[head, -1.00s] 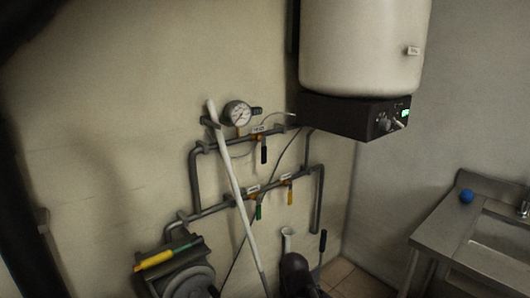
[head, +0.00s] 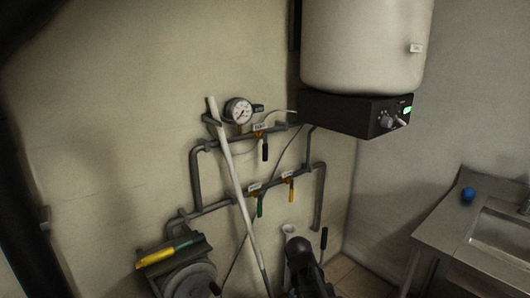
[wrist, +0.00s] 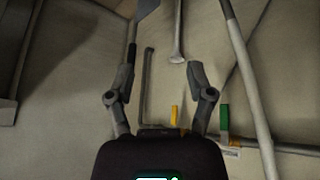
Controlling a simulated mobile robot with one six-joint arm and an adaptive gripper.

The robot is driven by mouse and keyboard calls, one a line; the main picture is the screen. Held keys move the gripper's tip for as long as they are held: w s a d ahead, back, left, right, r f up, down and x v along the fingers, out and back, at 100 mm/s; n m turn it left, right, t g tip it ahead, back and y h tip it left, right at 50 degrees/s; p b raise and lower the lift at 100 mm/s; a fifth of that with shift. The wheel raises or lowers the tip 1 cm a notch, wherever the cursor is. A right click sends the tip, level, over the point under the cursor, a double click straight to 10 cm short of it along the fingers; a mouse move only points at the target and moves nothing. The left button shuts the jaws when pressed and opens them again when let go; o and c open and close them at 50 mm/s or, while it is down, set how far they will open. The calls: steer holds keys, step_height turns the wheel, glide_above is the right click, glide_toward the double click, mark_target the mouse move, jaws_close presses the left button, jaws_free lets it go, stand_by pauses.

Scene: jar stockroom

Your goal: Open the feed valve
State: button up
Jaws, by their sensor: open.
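Three lever valves sit on grey wall pipes in the head view. One has a black handle (head: 265,151) on the upper pipe. A green handle (head: 259,207) and a yellow handle (head: 291,193) hang from the lower pipe. Small white labels above them are too small to read, so I cannot tell which is the feed valve. In the wrist view my gripper (wrist: 160,68) is open and empty, its fingers spread apart. The yellow handle (wrist: 174,116) shows between the fingers and the green handle (wrist: 224,119) just right of them, both apart from the gripper.
A white pole (head: 232,175) leans across the pipes, left of the green handle. A pressure gauge (head: 239,110) and a white tank (head: 362,45) with a dark control box (head: 352,114) are above. A sink counter (head: 445,235) stands right. A grey reel-like device (head: 190,280) is lower left.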

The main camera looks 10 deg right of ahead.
steer(key=w+d+r+m+t+h, duration=0.1)
steer(key=w+d+r+t, duration=0.25)
steer(key=w, duration=0.45)
steer(key=n+t+y, duration=1)
steer(key=y, duration=0.5)
glide_toward(266, 152)
steer(key=shift+p+v, duration=0.35)
steer(key=shift+v, duration=1.25)
steer(key=shift+w+a+f, duration=0.1)
steer(key=p+x, duration=0.5)
steer(key=x, duration=0.8)
steer(key=shift+w+r, duration=0.25)
